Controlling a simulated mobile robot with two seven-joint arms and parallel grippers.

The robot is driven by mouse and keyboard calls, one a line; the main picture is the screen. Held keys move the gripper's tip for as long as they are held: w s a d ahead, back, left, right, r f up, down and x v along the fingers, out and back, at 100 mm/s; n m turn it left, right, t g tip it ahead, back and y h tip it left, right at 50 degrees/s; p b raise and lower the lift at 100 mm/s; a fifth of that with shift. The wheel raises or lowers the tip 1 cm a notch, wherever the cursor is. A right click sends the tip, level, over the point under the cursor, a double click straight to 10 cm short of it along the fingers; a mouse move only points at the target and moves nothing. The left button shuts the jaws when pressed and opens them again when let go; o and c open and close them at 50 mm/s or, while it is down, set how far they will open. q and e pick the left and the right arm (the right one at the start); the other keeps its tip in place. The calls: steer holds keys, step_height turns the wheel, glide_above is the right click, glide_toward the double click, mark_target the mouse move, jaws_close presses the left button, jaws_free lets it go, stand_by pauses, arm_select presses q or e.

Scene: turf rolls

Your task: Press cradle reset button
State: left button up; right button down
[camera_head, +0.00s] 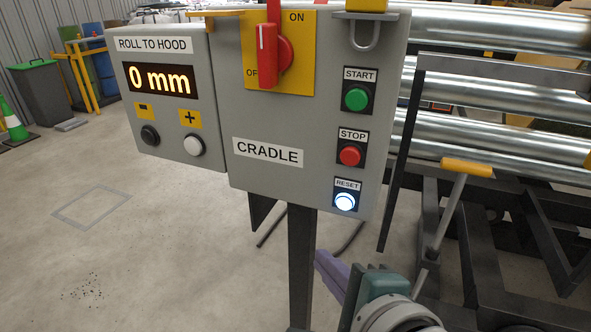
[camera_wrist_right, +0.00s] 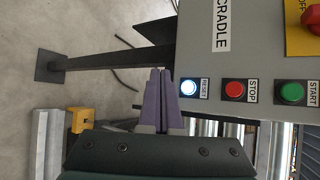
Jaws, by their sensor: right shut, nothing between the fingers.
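The grey cradle control box (camera_head: 262,185) stands on a dark post. Its reset button (camera_head: 345,201) glows white-blue at the lower right of the face, under the red stop button (camera_head: 349,156) and the green start button (camera_head: 356,98). The reset button also shows lit in the right wrist view (camera_wrist_right: 189,88). My right gripper (camera_head: 322,257) is below and in front of the box's lower right corner. Its purple fingers (camera_wrist_right: 160,84) are shut together and empty, their tips close to the reset button in the wrist view, with no contact visible. My left gripper is not in view.
A display box (camera_head: 165,93) reading 0 mm joins the panel's left side. A red rotary switch (camera_head: 270,55) is above. Steel rollers (camera_head: 490,75) and a yellow-handled lever (camera_head: 467,167) stand at the right.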

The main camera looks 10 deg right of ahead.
mark_target(345, 202)
steer(key=w+d+b, duration=0.3)
steer(key=w+d, duration=0.2)
steer(key=w, duration=0.2)
steer(key=shift+w, duration=0.15)
stand_by(0.3)
stand_by(1.0)
stand_by(0.9)
steer(key=shift+w, duration=0.15)
steer(key=shift+w+d, duration=0.2)
